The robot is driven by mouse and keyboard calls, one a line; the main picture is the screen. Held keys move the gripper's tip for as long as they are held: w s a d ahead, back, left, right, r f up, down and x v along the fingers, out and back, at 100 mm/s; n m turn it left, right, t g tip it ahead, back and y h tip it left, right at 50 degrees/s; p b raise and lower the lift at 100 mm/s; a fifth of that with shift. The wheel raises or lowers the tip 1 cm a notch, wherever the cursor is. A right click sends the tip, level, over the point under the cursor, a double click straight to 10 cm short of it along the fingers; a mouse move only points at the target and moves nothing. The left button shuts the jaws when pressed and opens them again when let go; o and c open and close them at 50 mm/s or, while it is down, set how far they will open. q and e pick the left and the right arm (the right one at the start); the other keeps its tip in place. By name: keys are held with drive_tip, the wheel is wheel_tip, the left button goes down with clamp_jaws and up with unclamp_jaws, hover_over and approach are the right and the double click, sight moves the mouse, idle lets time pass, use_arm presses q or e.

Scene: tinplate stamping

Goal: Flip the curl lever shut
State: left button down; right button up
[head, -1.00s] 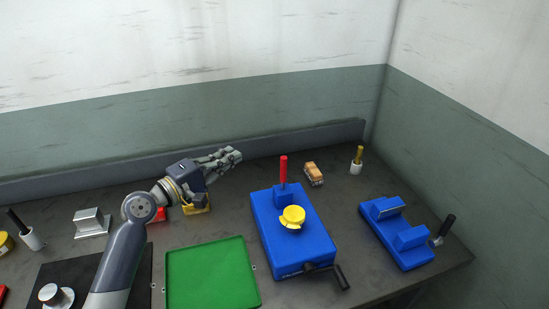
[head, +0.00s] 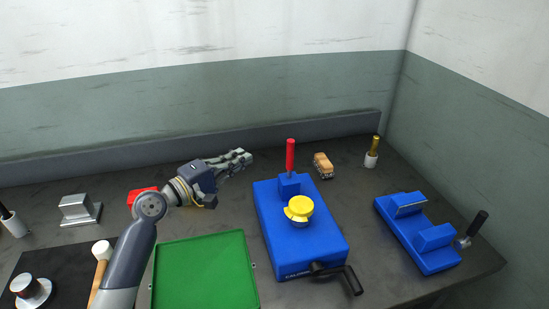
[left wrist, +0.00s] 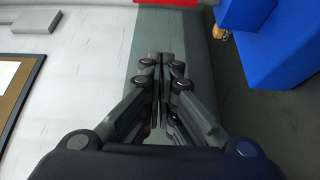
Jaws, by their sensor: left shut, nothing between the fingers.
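A blue machine (head: 306,246) stands mid-table with an upright red-handled lever (head: 290,156) at its back, a yellow round piece (head: 299,208) on top and a black crank (head: 350,280) at its front. A blue fixture (head: 425,251) at the right carries a black-handled lever (head: 477,224), tilted up and outward. I cannot tell which of the two is the curl lever. My left gripper (head: 243,157) is shut and empty, left of the red-handled lever and apart from it. Its shut fingers also show in the left wrist view (left wrist: 160,62). My right gripper is not in view.
A green tray (head: 205,272) lies in front of my left arm. A white-headed mallet (head: 102,251), a metal block (head: 77,209) and a red block (head: 140,194) are at left.

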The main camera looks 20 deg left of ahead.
sight(290, 159)
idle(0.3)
use_arm(q)
drive_tip(key=w+d+p, duration=0.5)
drive_tip(key=w+d, duration=0.1)
drive_tip(key=d, duration=0.1)
idle(0.5)
drive_tip(key=shift+w+d, duration=0.1)
drive_tip(key=shift+w, duration=0.05)
